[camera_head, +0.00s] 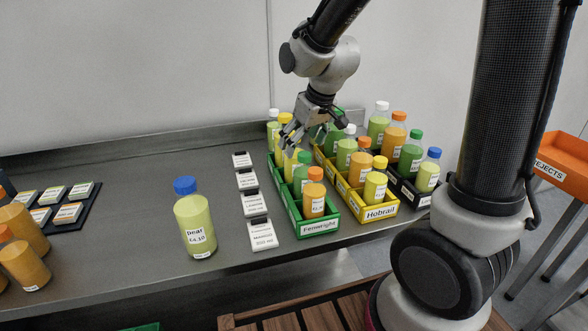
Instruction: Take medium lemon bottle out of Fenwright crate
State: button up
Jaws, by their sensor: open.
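The green Fenwright crate (318,228) stands on the steel bench right of centre, its name on the front end. It holds a row of bottles: an orange one with an orange cap (314,197) in front, a green one with a green cap (302,178) behind it, then a yellow bottle (290,163) that may be lemon. Farther back are a yellow-capped bottle (285,120) and a white-capped one (273,124). Their labels are too small to read. My gripper (290,140) is open, pointing down at the yellow bottle's top, which it partly hides. Contact cannot be told.
The yellow Hobrail crate (380,213) with several bottles adjoins on the right, a dark crate (412,197) beyond it. Label cards (262,235) line the left. A blue-capped pear bottle (195,226) stands on the open bench. An orange rejects bin (560,165) is far right.

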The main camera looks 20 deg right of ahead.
aim_at(295, 156)
jog(key=x, duration=0.7)
jog(key=shift+w+r, duration=0.15)
jog(key=shift+w, duration=0.1)
jog(key=shift+c, duration=0.2)
jog(key=c, duration=1.4)
